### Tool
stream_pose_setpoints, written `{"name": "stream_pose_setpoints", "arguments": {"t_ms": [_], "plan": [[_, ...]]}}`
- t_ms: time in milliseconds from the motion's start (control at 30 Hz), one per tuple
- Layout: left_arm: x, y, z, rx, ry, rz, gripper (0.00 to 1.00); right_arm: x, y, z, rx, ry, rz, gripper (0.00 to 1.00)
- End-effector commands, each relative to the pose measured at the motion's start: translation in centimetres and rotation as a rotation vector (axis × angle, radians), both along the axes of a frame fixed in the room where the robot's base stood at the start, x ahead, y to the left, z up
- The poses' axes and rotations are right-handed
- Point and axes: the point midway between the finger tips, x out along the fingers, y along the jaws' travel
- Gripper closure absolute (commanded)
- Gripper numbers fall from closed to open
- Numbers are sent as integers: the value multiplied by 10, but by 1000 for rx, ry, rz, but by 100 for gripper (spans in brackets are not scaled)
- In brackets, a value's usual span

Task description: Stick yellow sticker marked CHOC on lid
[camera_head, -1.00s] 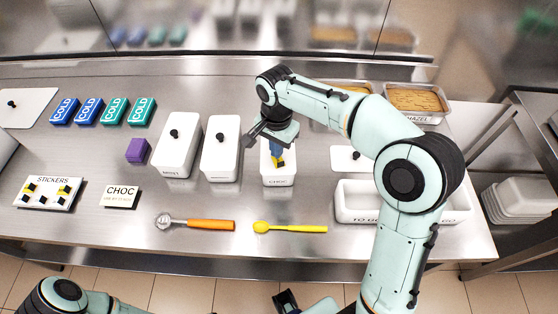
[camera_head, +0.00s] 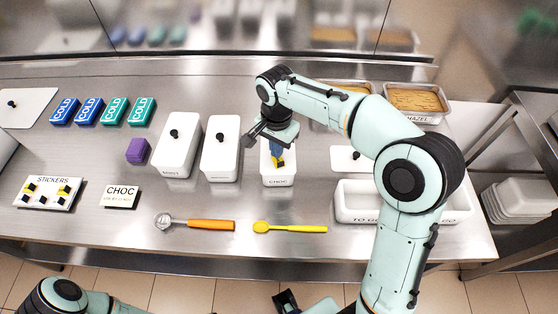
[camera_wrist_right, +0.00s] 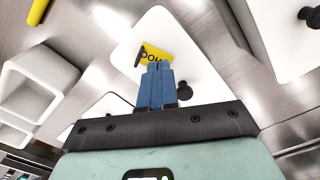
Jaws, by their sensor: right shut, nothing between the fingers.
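A white tub marked CHOC (camera_head: 279,181) stands among the tubs on the steel counter. My right gripper (camera_head: 277,160) is over its white lid, pointing down, with its blue fingers shut and nothing between them. The yellow sticker (camera_wrist_right: 155,54) lies on the lid at the fingertips in the right wrist view. Its visible letters read HOC, and the fingers hide part of it. The lid's black knob (camera_wrist_right: 184,91) is beside the fingers. A dark part at the bottom edge (camera_head: 286,301) may be my left gripper; its jaws cannot be made out.
Two lidded white tubs (camera_head: 177,150) (camera_head: 220,153) stand left of the CHOC tub. A sticker board (camera_head: 48,205) and a CHOC card (camera_head: 120,196) lie at left. An orange-handled scoop (camera_head: 210,225) and a yellow spoon (camera_head: 297,229) lie in front. A white TO GO bin (camera_head: 352,214) stands at right.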

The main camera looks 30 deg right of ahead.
Motion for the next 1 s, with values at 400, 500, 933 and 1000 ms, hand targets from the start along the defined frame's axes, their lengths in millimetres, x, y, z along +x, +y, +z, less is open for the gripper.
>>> {"name": "stream_pose_setpoints", "arguments": {"t_ms": [400,500,933,1000], "plan": [[-1,0,-2,0,1,0,57,0,0,-4,0,0,0,100],[-2,0,-4,0,2,0,57,0,0,-6,0,1,0,100],[-4,0,-9,0,4,0,57,0,0,-15,0,1,0,100],[-4,0,-10,1,5,0,57,0,0,-16,0,1,0,100]]}}
